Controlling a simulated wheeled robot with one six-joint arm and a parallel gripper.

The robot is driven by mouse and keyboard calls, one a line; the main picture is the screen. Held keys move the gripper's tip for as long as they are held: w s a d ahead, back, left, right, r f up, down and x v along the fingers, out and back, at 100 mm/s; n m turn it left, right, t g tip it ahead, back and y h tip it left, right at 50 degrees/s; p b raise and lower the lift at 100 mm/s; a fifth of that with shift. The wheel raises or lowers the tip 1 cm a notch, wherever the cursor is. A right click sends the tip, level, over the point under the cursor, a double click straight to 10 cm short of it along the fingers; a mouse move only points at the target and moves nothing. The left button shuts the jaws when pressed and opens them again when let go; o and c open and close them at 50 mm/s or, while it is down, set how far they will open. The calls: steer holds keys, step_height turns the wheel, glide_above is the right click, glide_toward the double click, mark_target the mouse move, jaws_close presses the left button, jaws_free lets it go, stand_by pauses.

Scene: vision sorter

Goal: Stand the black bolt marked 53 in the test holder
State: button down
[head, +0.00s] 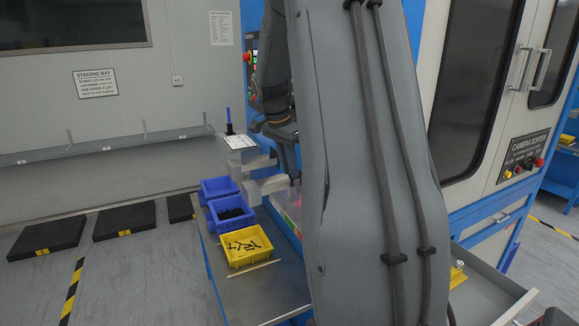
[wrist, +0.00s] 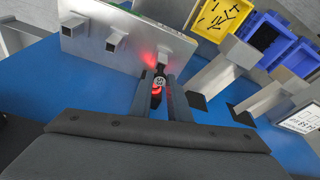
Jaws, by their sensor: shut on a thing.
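My gripper (wrist: 160,92) is shut on a black bolt (wrist: 158,80), whose round head carries a pale mark too small to read surely. The head faces the wrist camera and red light glows around it. A small grey square block (wrist: 162,57) on a pale plate (wrist: 90,14) lies just beyond the bolt. I cannot tell whether that block is the test holder, or whether the bolt touches it. In the head view my gripper (head: 291,172) points down over the bench, partly hidden by my arm, and the bolt cannot be made out.
A yellow bin (head: 238,264) holding several black bolts stands at the bench front. Two blue bins (head: 213,224) stand behind it, the nearer with dark pieces. Grey angled brackets (wrist: 200,80) rise beside my gripper. A white card (head: 240,142) stands behind. Blue surface (wrist: 60,90) lies clear.

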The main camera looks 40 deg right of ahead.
steer(key=shift+a+b+x, duration=0.25)
steer(key=shift+b+x, duration=0.4)
steer(key=shift+x, duration=0.45)
steer(key=shift+f, duration=0.1)
steer(key=c, duration=1.2)
jaws_free()
steer(key=shift+d+r+p+v, duration=0.1)
steer(key=shift+d+p+v, duration=0.2)
steer(key=shift+p+v, duration=0.75)
steer(key=shift+d+r+p+v, duration=0.1)
steer(key=shift+d+p+v, duration=0.4)
steer(key=shift+v, duration=1.1)
steer(key=shift+d+r+p+v, duration=0.1)
steer(key=shift+d+p+v, duration=0.05)
steer(key=shift+p+v, duration=0.95)
steer(key=shift+r, duration=0.15)
steer(key=shift+a, duration=0.1)
